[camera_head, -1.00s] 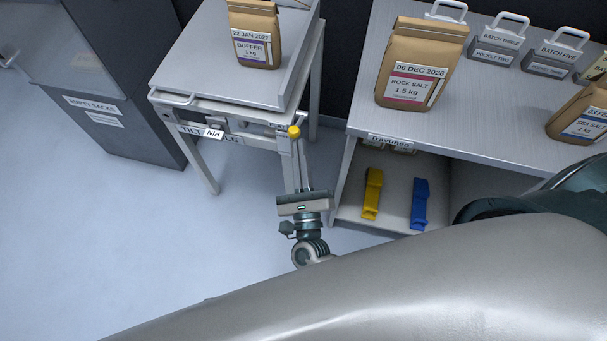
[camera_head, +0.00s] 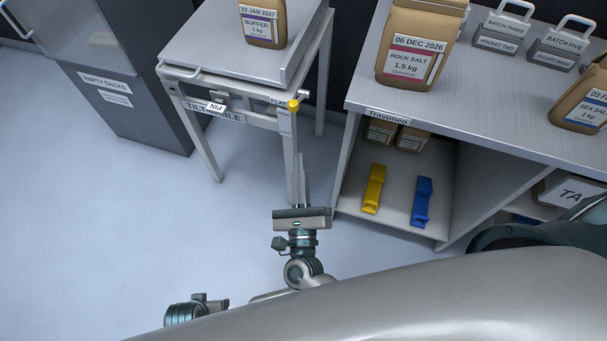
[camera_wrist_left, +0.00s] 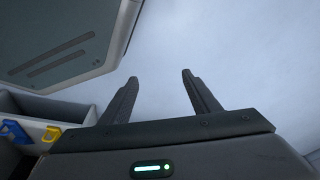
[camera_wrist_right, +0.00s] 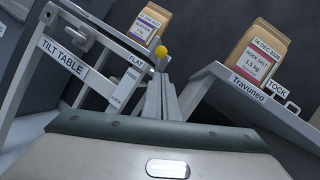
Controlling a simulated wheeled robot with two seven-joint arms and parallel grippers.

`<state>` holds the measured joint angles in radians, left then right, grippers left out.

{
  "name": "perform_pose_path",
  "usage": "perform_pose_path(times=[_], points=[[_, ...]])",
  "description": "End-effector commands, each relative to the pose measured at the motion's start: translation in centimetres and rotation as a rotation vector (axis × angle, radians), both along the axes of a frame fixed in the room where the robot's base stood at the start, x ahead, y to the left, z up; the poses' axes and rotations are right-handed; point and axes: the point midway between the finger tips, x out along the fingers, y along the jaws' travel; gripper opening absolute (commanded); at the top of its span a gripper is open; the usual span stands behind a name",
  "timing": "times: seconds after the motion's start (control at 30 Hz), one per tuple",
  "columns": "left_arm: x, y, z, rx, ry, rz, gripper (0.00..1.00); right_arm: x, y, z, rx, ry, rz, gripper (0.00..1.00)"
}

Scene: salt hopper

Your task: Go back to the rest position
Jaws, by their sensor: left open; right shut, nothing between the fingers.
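My right gripper (camera_head: 302,162) is shut and empty, in front of the tilt table (camera_head: 230,48) and below its yellow knob (camera_head: 293,105) in the head view. In the right wrist view its closed fingers (camera_wrist_right: 162,88) appear just under the knob, apart from it as far as the head view shows. My left gripper (camera_wrist_left: 160,77) is open in the left wrist view, with only pale floor between its fingers. In the head view a part of my arm shows at the lower left; the left fingers cannot be made out there.
A rock salt bag (camera_head: 412,45) and a sea salt bag (camera_head: 583,100) stand on the counter (camera_head: 480,95) at right. Yellow (camera_head: 373,188) and blue (camera_head: 421,201) clips lie on its lower shelf. A buffer bag (camera_head: 263,22) stands on the tilt table. The floor at left is clear.

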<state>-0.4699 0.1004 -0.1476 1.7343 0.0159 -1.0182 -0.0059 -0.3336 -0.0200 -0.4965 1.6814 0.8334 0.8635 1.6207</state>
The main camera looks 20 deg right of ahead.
Motion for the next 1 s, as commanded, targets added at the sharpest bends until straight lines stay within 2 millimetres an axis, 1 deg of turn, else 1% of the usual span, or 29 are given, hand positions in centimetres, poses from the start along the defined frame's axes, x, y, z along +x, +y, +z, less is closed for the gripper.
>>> perform_pose_path(times=[0.2, 0.77, 0.87, 0.97, 1.0], points=[[0.1, 0.0, 0.4, 0.000, -0.001, 0.000, 0.56, 0.0, 0.1, -0.1, 0.000, 0.000, 0.000, 0.00], [0.1, 0.0, 0.3, 0.000, -0.002, 0.000, 0.56, 0.0, 0.2, -0.2, -0.017, 0.007, 0.004, 0.00], [0.2, -0.1, 0.2, -0.001, -0.007, 0.000, 0.56, 0.2, 0.6, -0.7, -0.083, 0.034, 0.017, 0.00], [0.4, -0.2, 0.0, -0.004, -0.019, -0.001, 0.56, 0.5, 1.3, -1.9, -0.222, 0.086, 0.045, 0.00], [0.4, -0.3, -0.2, -0.006, -0.024, -0.002, 0.56, 0.5, 1.7, -2.7, -0.301, 0.115, 0.061, 0.00]])
